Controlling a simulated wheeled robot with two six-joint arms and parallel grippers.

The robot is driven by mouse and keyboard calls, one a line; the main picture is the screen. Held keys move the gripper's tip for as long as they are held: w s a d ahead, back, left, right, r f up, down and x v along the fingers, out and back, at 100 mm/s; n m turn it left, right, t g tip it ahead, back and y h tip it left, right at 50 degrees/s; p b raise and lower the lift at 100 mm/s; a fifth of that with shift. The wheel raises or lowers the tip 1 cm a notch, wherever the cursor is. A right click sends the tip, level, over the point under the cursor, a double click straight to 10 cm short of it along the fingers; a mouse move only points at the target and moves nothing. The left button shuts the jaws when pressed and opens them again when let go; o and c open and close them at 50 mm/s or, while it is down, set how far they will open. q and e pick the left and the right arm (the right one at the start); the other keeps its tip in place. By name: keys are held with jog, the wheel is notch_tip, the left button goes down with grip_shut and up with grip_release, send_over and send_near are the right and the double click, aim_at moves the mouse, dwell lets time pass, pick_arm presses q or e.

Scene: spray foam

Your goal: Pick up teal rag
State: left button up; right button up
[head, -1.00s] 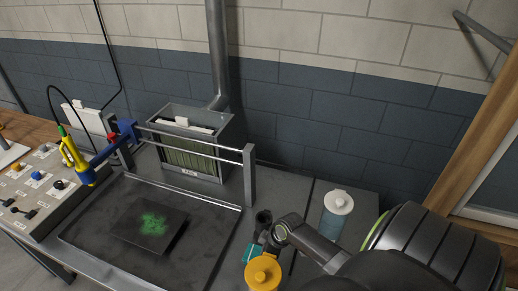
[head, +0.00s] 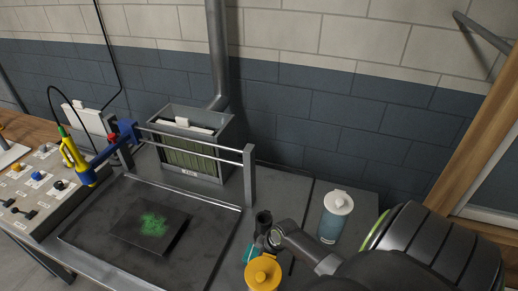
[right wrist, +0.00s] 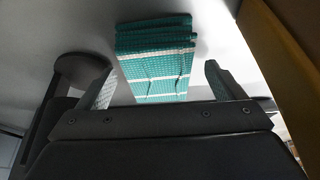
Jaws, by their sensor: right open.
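The teal rag (right wrist: 155,58) is folded, with white stripes and a white band, and lies on the grey table surface in the right wrist view. In the head view only a small teal patch of the rag (head: 248,253) shows beside my right gripper (head: 264,232); the rest is hidden. In the right wrist view my right gripper (right wrist: 156,80) is open, with one finger on each side of the rag and gaps between. The fingers do not close on it. My left gripper is out of both views.
A container with an orange-yellow lid (head: 263,273) stands close beside my right gripper. A white-lidded bottle (head: 335,217) stands to its right. A dark plate with a green powdery patch (head: 150,226) lies on the worktop to the left, near a metal rail frame (head: 249,175).

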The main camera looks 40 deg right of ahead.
jog(key=shift+f, duration=0.1)
jog(key=c, duration=1.1)
jog(key=shift+o, duration=0.2)
jog(key=shift+r, duration=0.35)
notch_tip(320, 180, up, 18)
jog(key=b, duration=0.1)
jog(key=shift+b, duration=0.3)
jog(key=shift+f, duration=0.1)
